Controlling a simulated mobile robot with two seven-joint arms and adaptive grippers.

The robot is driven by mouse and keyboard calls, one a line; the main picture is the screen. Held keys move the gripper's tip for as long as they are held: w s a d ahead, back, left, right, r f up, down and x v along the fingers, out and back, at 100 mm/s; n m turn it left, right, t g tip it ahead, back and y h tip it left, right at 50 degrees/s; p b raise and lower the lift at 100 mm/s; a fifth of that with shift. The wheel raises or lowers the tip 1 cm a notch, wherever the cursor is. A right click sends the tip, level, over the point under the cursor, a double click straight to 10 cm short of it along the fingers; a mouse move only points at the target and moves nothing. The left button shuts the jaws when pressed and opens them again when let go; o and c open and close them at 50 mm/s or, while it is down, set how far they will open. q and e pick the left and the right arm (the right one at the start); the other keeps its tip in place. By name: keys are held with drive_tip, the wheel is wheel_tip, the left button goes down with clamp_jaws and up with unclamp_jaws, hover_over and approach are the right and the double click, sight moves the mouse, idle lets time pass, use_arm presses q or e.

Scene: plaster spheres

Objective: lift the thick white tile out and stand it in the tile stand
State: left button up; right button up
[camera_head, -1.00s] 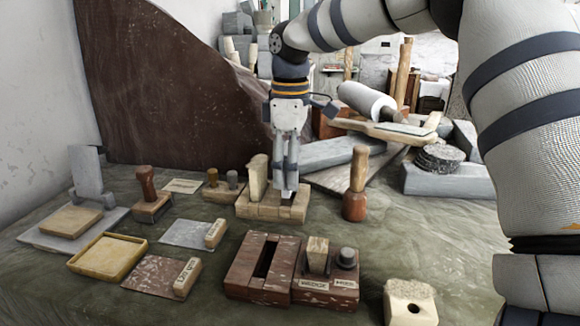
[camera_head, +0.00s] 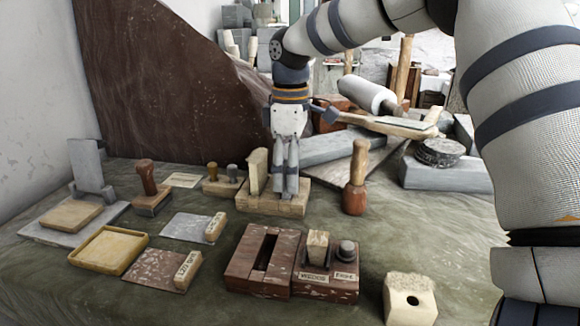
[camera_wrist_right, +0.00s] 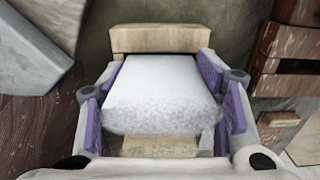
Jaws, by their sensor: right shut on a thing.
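My right gripper (camera_head: 285,188) points down over a wooden block (camera_head: 243,205), which looks like the tile stand. In the right wrist view, the gripper (camera_wrist_right: 162,110) is shut on the thick white tile (camera_wrist_right: 162,82), with a purple pad against each side. The tile has a smooth pale face and a rough, speckled edge. In the head view the fingers mostly hide it. A cream slab (camera_head: 256,170) stands upright on the block just left of the fingers. The tile's lower end is hidden, so I cannot tell whether it touches the block (camera_wrist_right: 160,38). My left gripper is out of view.
A red-brown block with an empty slot (camera_head: 240,270) sits in front. A wooden mallet (camera_head: 356,180) stands close on the right, with grey slabs (camera_head: 450,177) beyond. A stamp (camera_head: 150,190) and a yellow tray (camera_head: 105,235) lie left. Cloth right of the mallet is clear.

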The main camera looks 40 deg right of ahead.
drive_tip(key=shift+f, duration=0.75)
drive_tip(key=o, duration=1.3)
drive_tip(key=shift+o, duration=0.2)
drive_tip(key=shift+r, duration=2)
